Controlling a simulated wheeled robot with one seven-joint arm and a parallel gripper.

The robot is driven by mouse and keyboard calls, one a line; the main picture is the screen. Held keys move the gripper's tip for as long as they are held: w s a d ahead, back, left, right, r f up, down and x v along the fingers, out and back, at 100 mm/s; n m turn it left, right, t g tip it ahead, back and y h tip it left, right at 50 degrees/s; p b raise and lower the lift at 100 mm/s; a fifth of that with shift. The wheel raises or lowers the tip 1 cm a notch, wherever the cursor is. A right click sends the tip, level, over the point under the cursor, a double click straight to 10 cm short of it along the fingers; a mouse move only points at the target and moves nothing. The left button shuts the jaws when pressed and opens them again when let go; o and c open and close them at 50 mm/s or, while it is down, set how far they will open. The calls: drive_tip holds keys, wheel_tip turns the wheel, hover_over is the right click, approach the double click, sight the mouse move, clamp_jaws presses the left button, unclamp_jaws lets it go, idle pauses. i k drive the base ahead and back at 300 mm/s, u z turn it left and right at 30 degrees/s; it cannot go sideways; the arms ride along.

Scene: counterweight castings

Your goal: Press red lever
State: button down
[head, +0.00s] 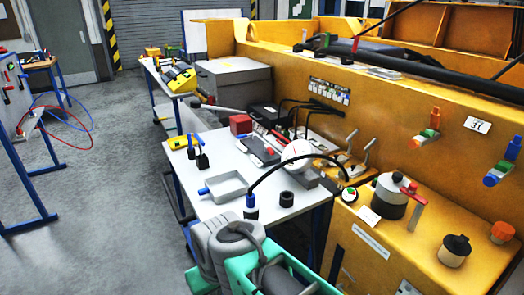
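A red lever (409,188) stands at the right on the yellow block (365,243). Its red top is tilted and its shaft runs down to the block. It stands just right of a grey-and-black round canister (389,196), close to it in the picture. Small red-handled parts also show on the panel (12,88) of the cart at the far left, too small to make out well. My gripper cannot be made out in the head view.
A black-topped knob (455,250) and an orange cap (503,232) sit right of the lever. Grey and teal shapes fill the bottom middle. The left floor is mostly clear.

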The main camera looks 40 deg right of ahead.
sight(267, 148)
drive_tip(key=u, duration=0.35)
drive_tip(key=i, duration=0.6)
drive_tip(key=u, duration=0.75)
drive_tip(key=i, duration=1.05)
drive_tip(key=z, duration=0.65)
drive_tip(key=i, duration=0.85)
drive_tip(key=z, duration=0.75)
